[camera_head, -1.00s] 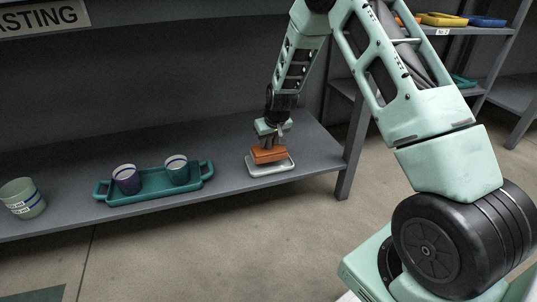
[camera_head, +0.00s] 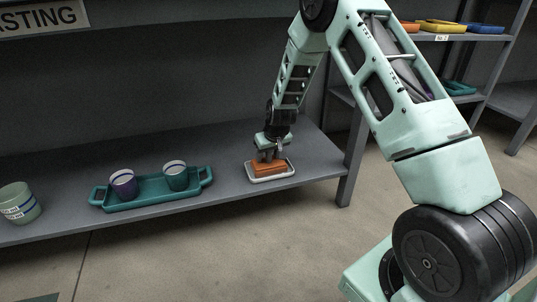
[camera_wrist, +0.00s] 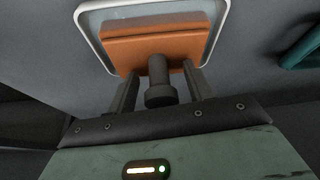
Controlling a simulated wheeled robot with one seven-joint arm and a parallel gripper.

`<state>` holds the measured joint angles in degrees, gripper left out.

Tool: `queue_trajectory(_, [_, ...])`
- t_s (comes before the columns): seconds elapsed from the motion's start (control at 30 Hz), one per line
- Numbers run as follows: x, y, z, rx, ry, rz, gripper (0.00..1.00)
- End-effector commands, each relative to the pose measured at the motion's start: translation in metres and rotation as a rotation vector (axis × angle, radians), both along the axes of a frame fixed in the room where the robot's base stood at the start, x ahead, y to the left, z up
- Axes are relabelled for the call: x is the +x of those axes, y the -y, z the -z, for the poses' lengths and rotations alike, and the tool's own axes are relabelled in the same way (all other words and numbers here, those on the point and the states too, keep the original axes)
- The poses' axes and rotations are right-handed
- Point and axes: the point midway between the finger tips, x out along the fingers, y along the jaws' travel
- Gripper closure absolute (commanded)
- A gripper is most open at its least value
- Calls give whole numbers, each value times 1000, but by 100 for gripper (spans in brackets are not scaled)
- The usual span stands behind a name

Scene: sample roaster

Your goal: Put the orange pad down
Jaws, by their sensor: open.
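The orange pad (camera_head: 268,169) lies in a shallow white-rimmed tray (camera_head: 287,176) near the right end of the shelf. It has a dark round knob on it, which shows in the wrist view (camera_wrist: 158,82). In that view the pad (camera_wrist: 120,50) sits within the tray's pale rim (camera_wrist: 84,24). My gripper (camera_head: 268,155) is right over the pad, pointing down. Its fingers (camera_wrist: 160,85) are open, one on each side of the knob, with a gap visible between them and the knob.
A pale green cup (camera_head: 18,203) is at the far left. A shelf post (camera_head: 350,165) stands right of the white tray. Coloured trays (camera_head: 442,27) sit on the rack behind.

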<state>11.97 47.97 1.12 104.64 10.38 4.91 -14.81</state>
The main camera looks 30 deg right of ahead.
Motion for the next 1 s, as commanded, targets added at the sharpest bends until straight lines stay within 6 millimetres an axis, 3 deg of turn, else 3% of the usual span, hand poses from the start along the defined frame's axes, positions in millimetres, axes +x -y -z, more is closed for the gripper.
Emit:
queue_trajectory(0.17, [-6,-1,-21,0,0,0,48])
queue_trajectory(0.5, [-33,-4,-87,0,1,0,48])
queue_trajectory(0.8, [-46,-9,-114,1,-1,-5,48])
queue_trajectory(0.87, [-48,-20,-120,9,-4,-21,48])
queue_trajectory(0.97, [-60,-66,-139,37,-23,-87,48])
queue_trajectory(1.0, [-71,-92,-150,51,-38,-128,48])
